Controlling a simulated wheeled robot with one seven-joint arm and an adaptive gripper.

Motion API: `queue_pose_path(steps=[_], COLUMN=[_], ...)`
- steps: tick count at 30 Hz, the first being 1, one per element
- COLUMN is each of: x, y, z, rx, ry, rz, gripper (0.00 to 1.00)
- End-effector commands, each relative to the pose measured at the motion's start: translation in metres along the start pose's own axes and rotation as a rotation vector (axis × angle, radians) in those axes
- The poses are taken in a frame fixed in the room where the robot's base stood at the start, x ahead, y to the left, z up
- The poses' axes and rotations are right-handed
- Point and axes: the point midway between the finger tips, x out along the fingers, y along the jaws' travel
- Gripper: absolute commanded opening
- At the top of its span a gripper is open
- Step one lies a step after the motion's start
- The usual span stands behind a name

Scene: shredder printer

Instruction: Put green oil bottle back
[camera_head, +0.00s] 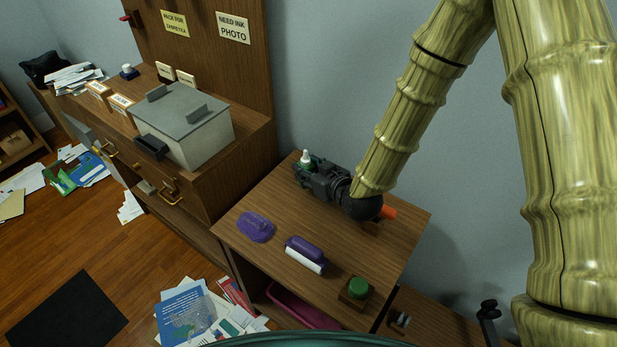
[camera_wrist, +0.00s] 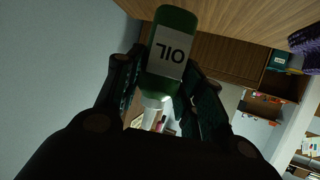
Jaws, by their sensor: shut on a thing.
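The green oil bottle (camera_wrist: 171,50) has a pale label reading "OIL" and a white cap, and it fills the middle of the wrist view. My gripper (camera_wrist: 162,85) is shut on it, with one dark finger on each side. In the head view my gripper (camera_head: 306,172) is over the far back part of the small wooden table (camera_head: 328,212), close to the wall. There the white cap of the bottle (camera_head: 305,156) shows above the fingers, and most of its body is hidden. I cannot tell whether the bottle touches the tabletop.
A purple object (camera_head: 255,226), a purple-and-white roller (camera_head: 305,254) and a green button on a block (camera_head: 357,288) are on the table's front half. An orange object (camera_head: 388,212) shows beside my wrist. A wooden cabinet with a grey machine (camera_head: 184,122) stands left. Papers litter the floor.

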Motion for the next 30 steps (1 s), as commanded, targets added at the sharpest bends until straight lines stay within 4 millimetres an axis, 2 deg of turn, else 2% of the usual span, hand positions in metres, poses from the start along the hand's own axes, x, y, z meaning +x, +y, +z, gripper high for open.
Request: queue_pose_path(steps=[10, 23, 24, 27, 30], x=[0.013, 0.016, 0.016, 0.015, 0.015], y=[0.000, 0.001, 0.001, 0.001, 0.000], z=[0.030, 0.035, 0.035, 0.035, 0.035], rx=[-0.001, -0.001, -0.001, -0.001, -0.001], ry=[-0.001, 0.001, 0.001, 0.001, 0.001], rz=[0.000, 0.000, 0.000, 0.000, 0.000], gripper=[0.05, 0.05, 0.40, 0.58, 0.60])
